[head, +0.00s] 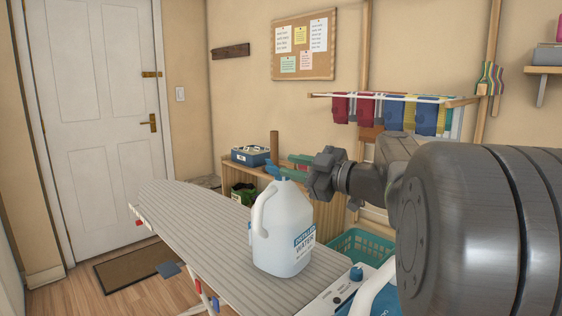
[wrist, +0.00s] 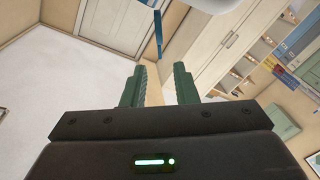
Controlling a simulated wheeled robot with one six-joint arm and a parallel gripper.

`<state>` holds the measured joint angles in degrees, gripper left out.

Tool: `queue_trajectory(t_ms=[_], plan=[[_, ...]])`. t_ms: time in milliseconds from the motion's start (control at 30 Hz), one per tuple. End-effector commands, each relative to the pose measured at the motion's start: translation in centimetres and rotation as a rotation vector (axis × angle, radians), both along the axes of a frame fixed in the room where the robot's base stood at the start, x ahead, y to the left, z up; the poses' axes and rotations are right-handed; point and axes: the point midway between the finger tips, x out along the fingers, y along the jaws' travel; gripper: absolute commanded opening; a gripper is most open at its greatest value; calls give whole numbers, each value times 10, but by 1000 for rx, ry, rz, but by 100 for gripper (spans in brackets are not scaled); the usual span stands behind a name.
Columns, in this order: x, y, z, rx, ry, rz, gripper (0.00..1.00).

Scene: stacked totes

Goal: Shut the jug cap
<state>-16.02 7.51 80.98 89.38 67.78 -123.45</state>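A white, translucent jug (head: 283,235) with a handle and a blue-and-white water label stands upright on the ironing board (head: 190,220). Its blue cap (head: 272,171) shows at the top and sticks out to the left, so it looks swung open. My gripper (head: 297,166) comes in from the right, close to the jug's top; whether it touches the cap I cannot tell. In the wrist view its two green fingers (wrist: 158,85) stand apart with nothing between them. A thin blue strip (wrist: 158,35) beyond them may be the cap.
A white appliance with a blue knob (head: 356,274) is at the lower right, with a teal basket (head: 362,246) behind it. A wooden cabinet (head: 322,213) with a blue box (head: 250,156) stands behind the board. A drying rack with cloths (head: 395,112) hangs on the wall.

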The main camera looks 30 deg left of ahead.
Motion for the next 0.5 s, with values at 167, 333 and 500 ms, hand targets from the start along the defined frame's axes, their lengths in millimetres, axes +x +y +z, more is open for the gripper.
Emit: queue_trajectory(t_ms=[167, 333, 500], plan=[[3, 35, 1, 0, 2, 5, 26], [6, 59, 0, -1, 2, 3, 26], [8, 73, 0, 0, 1, 1, 26]])
